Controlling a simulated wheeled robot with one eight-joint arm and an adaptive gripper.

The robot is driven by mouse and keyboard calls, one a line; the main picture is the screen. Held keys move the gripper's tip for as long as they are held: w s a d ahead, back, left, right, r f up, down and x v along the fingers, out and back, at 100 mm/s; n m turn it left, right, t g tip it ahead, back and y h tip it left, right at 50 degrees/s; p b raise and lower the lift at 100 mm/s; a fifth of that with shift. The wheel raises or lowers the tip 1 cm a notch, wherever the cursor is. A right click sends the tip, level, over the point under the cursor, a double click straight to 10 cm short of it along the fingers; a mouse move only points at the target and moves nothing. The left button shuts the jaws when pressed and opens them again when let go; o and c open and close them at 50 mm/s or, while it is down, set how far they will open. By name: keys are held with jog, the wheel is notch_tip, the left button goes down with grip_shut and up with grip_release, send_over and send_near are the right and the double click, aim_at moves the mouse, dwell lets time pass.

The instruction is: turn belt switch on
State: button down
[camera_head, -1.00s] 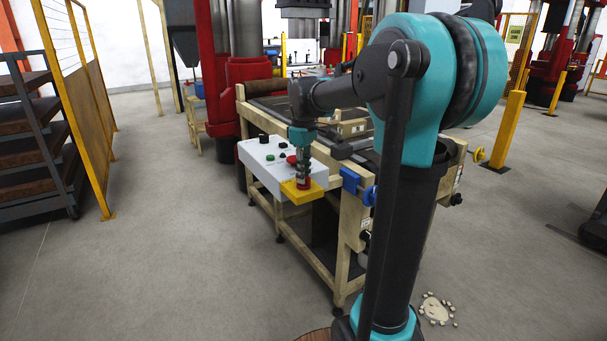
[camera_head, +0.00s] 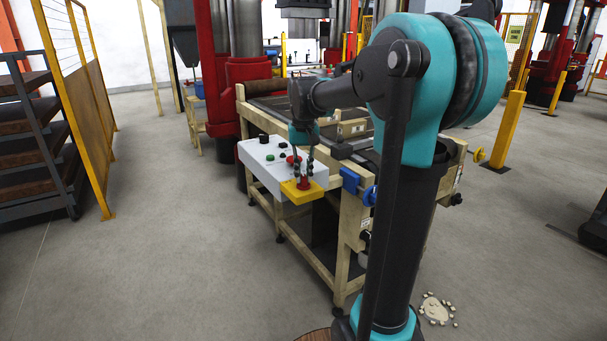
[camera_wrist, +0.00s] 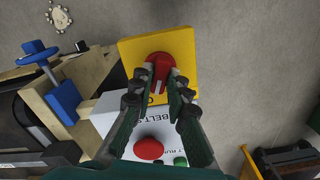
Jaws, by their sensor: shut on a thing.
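The belt switch is a red rotary knob (camera_head: 304,184) on a yellow plate (camera_head: 291,194) at the near right corner of the white control panel (camera_head: 262,172). My gripper (camera_head: 304,177) points down over it, with one finger on either side of the knob. In the wrist view the red knob (camera_wrist: 160,66) sits between my fingertips (camera_wrist: 159,78), and my gripper is shut on it. A pale mark shows on the knob, partly between the fingers. The lettering "BELTS" shows on the panel below the yellow plate (camera_wrist: 185,45). The fingers hide some of the plate's markings.
A red button (camera_wrist: 149,149) and a green button (camera_wrist: 180,161) sit on the panel close to my fingers. A blue handwheel (camera_head: 370,195) and blue block (camera_head: 350,180) are on the wooden frame to the right. The floor left of the panel is clear.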

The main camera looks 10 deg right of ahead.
aim_at(303, 177)
jog(key=shift+m, duration=2.2)
jog(key=c, duration=1.5)
grip_release()
notch_tip(303, 177, up, 12)
